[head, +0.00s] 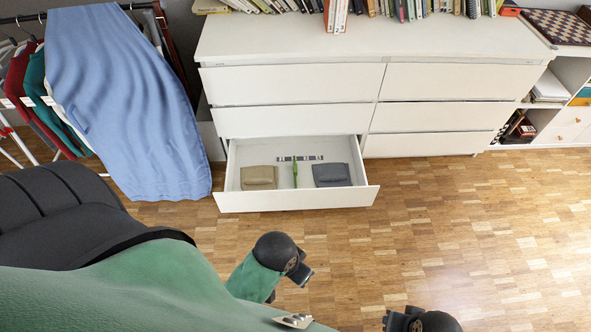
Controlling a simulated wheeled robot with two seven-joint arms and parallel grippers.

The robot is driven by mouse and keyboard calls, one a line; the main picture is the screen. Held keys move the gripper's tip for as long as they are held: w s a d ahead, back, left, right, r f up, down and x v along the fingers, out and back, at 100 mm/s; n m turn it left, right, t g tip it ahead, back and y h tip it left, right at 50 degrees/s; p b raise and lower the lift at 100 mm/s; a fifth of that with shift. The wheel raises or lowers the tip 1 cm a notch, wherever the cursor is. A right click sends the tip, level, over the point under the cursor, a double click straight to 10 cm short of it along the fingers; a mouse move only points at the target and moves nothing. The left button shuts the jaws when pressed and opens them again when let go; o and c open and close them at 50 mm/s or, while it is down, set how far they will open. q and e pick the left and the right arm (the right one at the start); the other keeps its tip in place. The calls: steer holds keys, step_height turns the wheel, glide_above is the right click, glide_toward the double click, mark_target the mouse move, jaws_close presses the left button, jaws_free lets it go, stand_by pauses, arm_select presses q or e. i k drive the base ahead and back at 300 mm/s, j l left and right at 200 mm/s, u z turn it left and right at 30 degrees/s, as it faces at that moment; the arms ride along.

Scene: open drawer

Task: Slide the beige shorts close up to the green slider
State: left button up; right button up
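The folded beige shorts (259,177) lie flat in the left part of the open drawer (297,201). The green slider (295,173) stands upright near the drawer's middle, to the right of the shorts, with a clear gap between them. My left gripper (306,276) is in front of the drawer, over the floor, well apart from the shorts. My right gripper (388,320) is at the bottom edge of the picture, partly cut off. Both are small and dark, and their finger openings cannot be made out.
A folded dark grey-blue garment (331,174) lies right of the slider. A black-and-white marked strip (300,158) is at the drawer's back. The white dresser (290,90) rises behind. The wooden floor (470,220) at right is clear.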

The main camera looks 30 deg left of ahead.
mark_target(257, 179)
steer(key=u, duration=1.25)
